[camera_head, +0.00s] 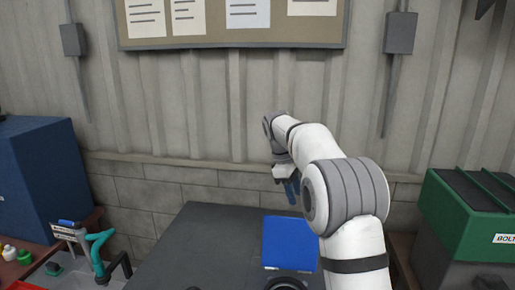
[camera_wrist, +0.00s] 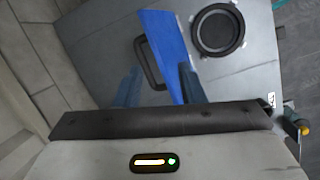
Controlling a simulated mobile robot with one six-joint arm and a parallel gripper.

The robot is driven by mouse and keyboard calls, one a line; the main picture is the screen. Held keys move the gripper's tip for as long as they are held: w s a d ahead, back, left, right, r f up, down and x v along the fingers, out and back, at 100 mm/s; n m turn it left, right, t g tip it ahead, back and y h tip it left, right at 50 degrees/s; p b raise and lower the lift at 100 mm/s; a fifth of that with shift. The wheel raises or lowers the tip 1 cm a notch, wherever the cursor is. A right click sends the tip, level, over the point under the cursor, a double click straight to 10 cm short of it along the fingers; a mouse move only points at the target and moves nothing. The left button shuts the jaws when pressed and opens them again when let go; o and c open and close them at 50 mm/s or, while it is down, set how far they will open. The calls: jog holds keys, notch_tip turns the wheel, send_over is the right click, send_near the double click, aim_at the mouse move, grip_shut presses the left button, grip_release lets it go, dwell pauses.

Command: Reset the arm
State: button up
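My white arm reaches up and forward in the head view and bends down at its wrist. My gripper (camera_head: 291,190) hangs from it with its blue fingers pointing down, in front of the wall. In the wrist view my gripper (camera_wrist: 160,86) has its two blue fingers spread apart. Nothing is held between them. Beyond the fingers lies a grey deck with a blue panel, a dark handle and a round black ring, which looks like my own base. The gripper is above this deck and appears apart from it.
A ribbed grey wall (camera_head: 205,100) with a notice board (camera_head: 230,32) stands behind. A blue cabinet (camera_head: 35,170) and a workbench with a teal clamp-like tool (camera_head: 99,250) are at the left. A green bin (camera_head: 462,215) is at the right. The air around the gripper looks clear.

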jog(key=s+d+r+m+t+y+b, duration=0.1)
jog(key=s+d+m, duration=0.15)
jog(key=s, duration=0.65)
jog(key=s+d+r+m+t+y, duration=0.1)
jog(key=s+m, duration=0.3)
jog(key=s, duration=0.6)
jog(key=s+f+m+t, duration=0.1)
jog(key=s+f+m, duration=0.2)
jog(key=s, duration=0.5)
jog(key=s+f+m+y+b, duration=0.1)
jog(key=s+f+m, duration=0.2)
jog(key=s+f, duration=0.3)
jog(key=s, duration=0.3)
jog(key=shift+t, duration=0.4)
